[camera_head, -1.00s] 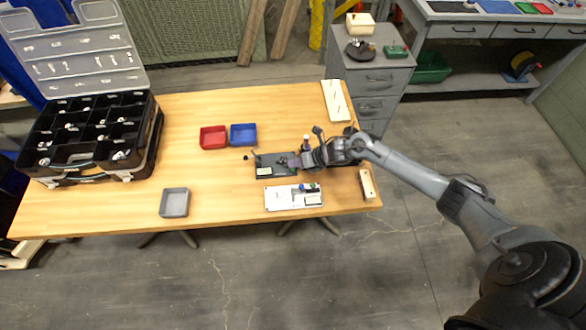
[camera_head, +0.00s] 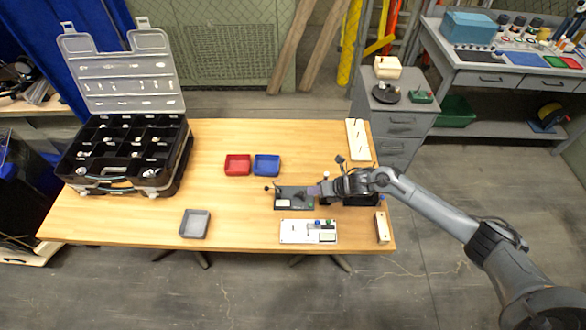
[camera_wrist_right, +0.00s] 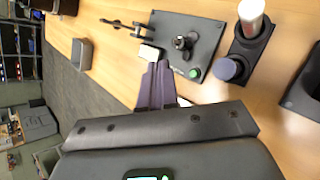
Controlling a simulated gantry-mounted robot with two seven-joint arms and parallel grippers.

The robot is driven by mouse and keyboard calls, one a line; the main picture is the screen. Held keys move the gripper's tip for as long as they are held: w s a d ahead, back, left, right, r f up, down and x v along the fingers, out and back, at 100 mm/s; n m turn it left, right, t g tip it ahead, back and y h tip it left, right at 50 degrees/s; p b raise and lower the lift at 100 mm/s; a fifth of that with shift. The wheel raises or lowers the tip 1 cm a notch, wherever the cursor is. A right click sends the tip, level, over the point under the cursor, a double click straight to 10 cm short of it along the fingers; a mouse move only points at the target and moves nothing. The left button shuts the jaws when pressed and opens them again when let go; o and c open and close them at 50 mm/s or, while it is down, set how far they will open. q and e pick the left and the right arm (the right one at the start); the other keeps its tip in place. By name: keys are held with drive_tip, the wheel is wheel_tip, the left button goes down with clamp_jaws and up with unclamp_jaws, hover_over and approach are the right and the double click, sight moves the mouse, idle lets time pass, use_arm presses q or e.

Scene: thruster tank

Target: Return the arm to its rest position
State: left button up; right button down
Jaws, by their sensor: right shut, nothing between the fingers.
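My right arm reaches in from the right in the head view, its gripper (camera_head: 316,191) over the right part of the wooden table (camera_head: 150,222). In the right wrist view the purple-grey fingers (camera_wrist_right: 156,84) are together with nothing between them. They point toward a dark fixture plate (camera_wrist_right: 184,28) with a black knob and a green button. The same dark plate (camera_head: 288,203) shows in the head view, just left of the fingertips. Whether the fingers touch it I cannot tell. My left gripper is not in view.
A white panel (camera_head: 292,232) lies at the front, with red (camera_head: 237,166) and blue (camera_head: 267,166) trays behind. A grey tray (camera_head: 194,224) and open black organizer case (camera_head: 160,165) are left. A white strip (camera_head: 356,140) lies at the back right. The table's middle is clear.

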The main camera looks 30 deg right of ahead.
drive_tip(key=s+a+m+h, duration=0.1)
drive_tip(key=s+a+m, duration=0.35)
drive_tip(key=a, duration=0.25)
drive_tip(key=s+a+m+h, duration=0.1)
drive_tip(key=s+a+m, duration=0.2)
drive_tip(key=a+m, duration=0.35)
drive_tip(key=s+r+m+g+h, duration=0.15)
drive_tip(key=s+r+m, duration=0.25)
drive_tip(key=s+m, duration=0.6)
drive_tip(key=s+r+m+g+h, duration=0.1)
drive_tip(key=s+r+m+g, duration=0.25)
drive_tip(key=s+m, duration=0.65)
wheel_tip(320, 180, up, 24)
drive_tip(key=p, duration=2.3)
drive_tip(key=shift+s+a+f+t, duration=0.25)
drive_tip(key=shift+s+a+t, duration=0.1)
drive_tip(key=shift+t, duration=0.05)
drive_tip(key=shift+f, duration=0.15)
